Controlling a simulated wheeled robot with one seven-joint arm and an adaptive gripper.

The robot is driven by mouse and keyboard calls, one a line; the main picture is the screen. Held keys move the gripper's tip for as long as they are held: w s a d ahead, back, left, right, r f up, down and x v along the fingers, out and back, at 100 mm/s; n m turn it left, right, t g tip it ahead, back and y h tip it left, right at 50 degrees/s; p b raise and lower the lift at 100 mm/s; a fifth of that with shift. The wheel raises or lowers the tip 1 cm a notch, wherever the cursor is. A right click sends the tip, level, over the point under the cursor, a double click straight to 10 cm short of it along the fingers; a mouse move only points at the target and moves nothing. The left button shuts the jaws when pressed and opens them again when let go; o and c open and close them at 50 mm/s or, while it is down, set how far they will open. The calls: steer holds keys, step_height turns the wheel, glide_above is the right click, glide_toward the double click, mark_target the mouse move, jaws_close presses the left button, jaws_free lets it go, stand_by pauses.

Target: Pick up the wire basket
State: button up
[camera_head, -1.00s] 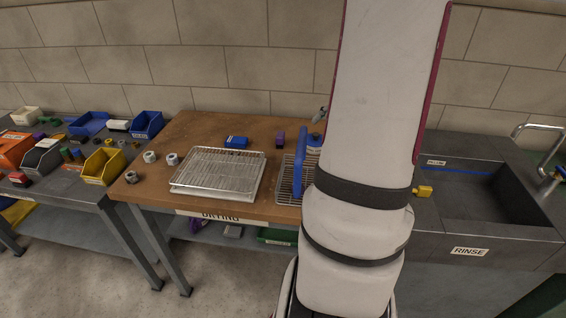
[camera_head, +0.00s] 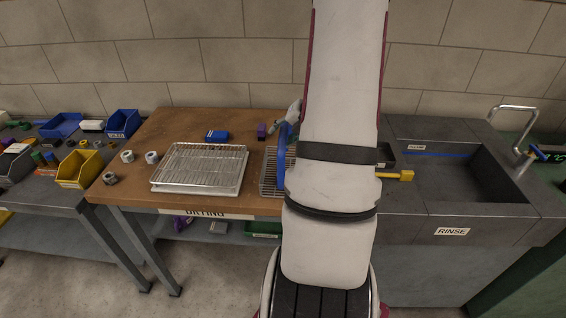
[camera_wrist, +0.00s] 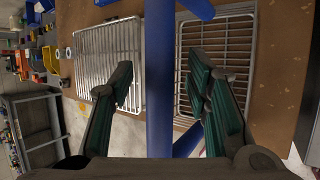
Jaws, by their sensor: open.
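The wire basket (camera_head: 268,176) stands on the wooden table, just right of the wire rack, and is partly hidden behind my arm. Its blue handle (camera_head: 281,155) rises above it. In the wrist view the basket's metal grid (camera_wrist: 238,50) lies beyond the fingers, and the blue handle (camera_wrist: 159,45) runs down the middle of the picture. My gripper (camera_wrist: 162,90) is open, with one dark green finger on each side of the blue handle in the picture. I cannot tell whether the handle lies fully between the fingers in depth.
A wire rack (camera_head: 200,165) on a white tray is left of the basket. A blue block (camera_head: 217,136) and a purple block (camera_head: 261,130) lie behind. Metal nuts (camera_head: 127,156) sit at the left. The dark sink (camera_head: 460,185) is to the right, with a yellow object (camera_head: 406,175) near it.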

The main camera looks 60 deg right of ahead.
steer(key=shift+w+f, duration=0.15)
jaws_close()
stand_by(0.4)
steer(key=shift+r, duration=1.75)
steer(key=shift+s+r, duration=0.1)
steer(key=shift+s, duration=0.1)
steer(key=s+a, duration=0.2)
steer(key=s, duration=0.5)
steer(key=s+a+r+b, duration=0.1)
steer(key=s+a, duration=0.2)
steer(key=s, duration=0.4)
steer(key=shift+s+a+r, duration=0.2)
steer(key=shift+s+a, duration=0.1)
steer(key=shift+s, duration=0.05)
